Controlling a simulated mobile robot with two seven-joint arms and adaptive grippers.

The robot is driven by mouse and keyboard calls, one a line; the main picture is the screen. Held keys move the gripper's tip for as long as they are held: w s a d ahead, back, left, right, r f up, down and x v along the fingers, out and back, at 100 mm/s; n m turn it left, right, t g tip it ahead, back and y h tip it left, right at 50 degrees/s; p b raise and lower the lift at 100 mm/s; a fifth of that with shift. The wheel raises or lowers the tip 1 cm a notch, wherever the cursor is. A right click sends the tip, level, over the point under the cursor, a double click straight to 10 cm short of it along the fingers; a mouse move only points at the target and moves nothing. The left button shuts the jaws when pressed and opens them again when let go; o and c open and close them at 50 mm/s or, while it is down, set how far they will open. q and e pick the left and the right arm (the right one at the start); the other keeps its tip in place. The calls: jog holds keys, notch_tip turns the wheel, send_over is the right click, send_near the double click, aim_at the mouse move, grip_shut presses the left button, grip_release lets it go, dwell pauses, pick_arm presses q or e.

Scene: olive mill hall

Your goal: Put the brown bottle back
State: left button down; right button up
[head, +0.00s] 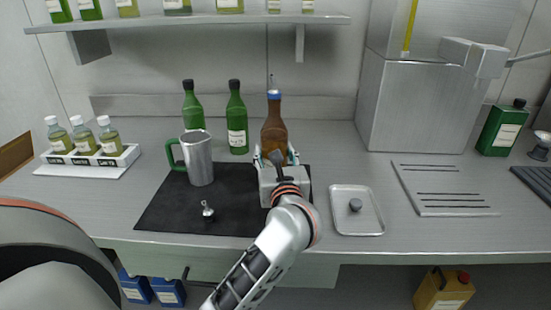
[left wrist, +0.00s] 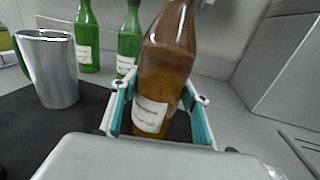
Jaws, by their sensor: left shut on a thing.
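The brown bottle (head: 273,124) has a blue collar and a thin spout on top. It stands upright at the back right edge of the black mat. My left gripper (head: 277,158) is shut on its lower part, and its fingers lie on both sides of the bottle. In the left wrist view the brown bottle (left wrist: 165,75) shows between the teal finger pads, with a white label low on its side. Whether its base touches the surface is hidden by the gripper. My right gripper is not in view.
Two green bottles (head: 237,120) stand left of the brown bottle. A metal jug (head: 198,160) and a small spout stopper (head: 208,210) are on the black mat (head: 160,210). A metal tray (head: 343,222) with a dark cap lies to the right. A shelf (head: 200,20) runs above.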

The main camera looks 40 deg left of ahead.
pick_arm(q)
jog(key=shift+f, duration=0.6)
jog(key=c, duration=1.5)
grip_release()
jog(key=shift+f, duration=0.2)
jog(key=o, duration=0.4)
jog(key=shift+r, duration=0.1)
jog(key=shift+s+d+r, duration=0.1)
jog(key=shift+d+r, duration=0.05)
jog(key=v, duration=1.1)
jog(key=shift+s+d, duration=0.2)
jog(key=shift+s, duration=0.15)
